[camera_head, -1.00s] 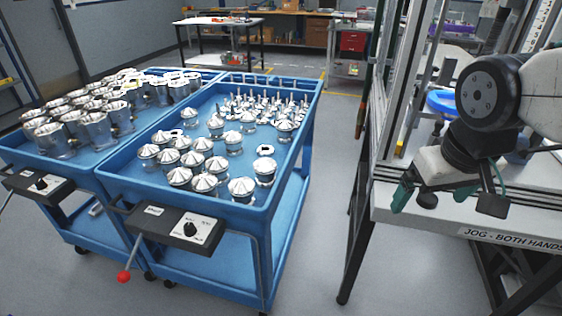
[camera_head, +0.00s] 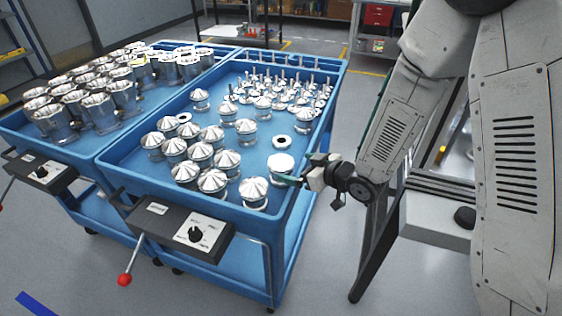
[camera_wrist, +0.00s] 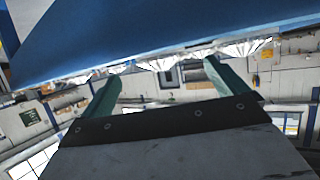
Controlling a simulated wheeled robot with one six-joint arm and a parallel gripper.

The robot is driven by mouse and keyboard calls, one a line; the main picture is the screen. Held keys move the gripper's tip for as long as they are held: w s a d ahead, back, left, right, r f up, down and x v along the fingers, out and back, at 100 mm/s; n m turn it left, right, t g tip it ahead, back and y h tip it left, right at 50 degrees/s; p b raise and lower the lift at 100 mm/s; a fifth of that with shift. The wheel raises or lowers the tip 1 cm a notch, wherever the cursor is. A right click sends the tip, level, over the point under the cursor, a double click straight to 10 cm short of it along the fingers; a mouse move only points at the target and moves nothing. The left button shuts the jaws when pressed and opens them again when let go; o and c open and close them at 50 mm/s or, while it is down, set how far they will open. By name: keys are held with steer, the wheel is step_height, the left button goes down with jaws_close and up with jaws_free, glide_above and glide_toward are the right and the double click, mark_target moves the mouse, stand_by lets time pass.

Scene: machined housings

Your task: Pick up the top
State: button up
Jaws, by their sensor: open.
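Several shiny metal tops with cone-shaped upper sides (camera_head: 212,181) stand in the near half of the right blue cart's tray. One silver piece with a flatter, pale upper face (camera_head: 281,163) stands near the tray's right side. My gripper (camera_head: 288,181) is at the tray's right edge, beside that piece, with its green fingers pointing left. Whether it touches the piece cannot be told. In the wrist view my gripper (camera_wrist: 162,76) shows two green fingers spread apart with nothing between them. A row of silver tops (camera_wrist: 240,50) shows past the fingertips under the blue tray (camera_wrist: 120,45).
The right cart's raised blue rim (camera_head: 225,212) lies close to my gripper. Many small spindle-like parts (camera_head: 290,88) fill the tray's back. A left cart (camera_head: 110,150) holds metal cups (camera_head: 98,112).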

mark_target(288, 164)
steer(key=shift+w+a+f, duration=0.1)
steer(key=shift+a+f, duration=0.1)
steer(key=shift+a, duration=0.05)
steer(key=x, duration=0.7)
steer(key=shift+w+a+r, duration=0.15)
steer(key=shift+w+r, duration=0.1)
steer(key=shift+y, duration=0.3)
steer(key=c, duration=1.2)
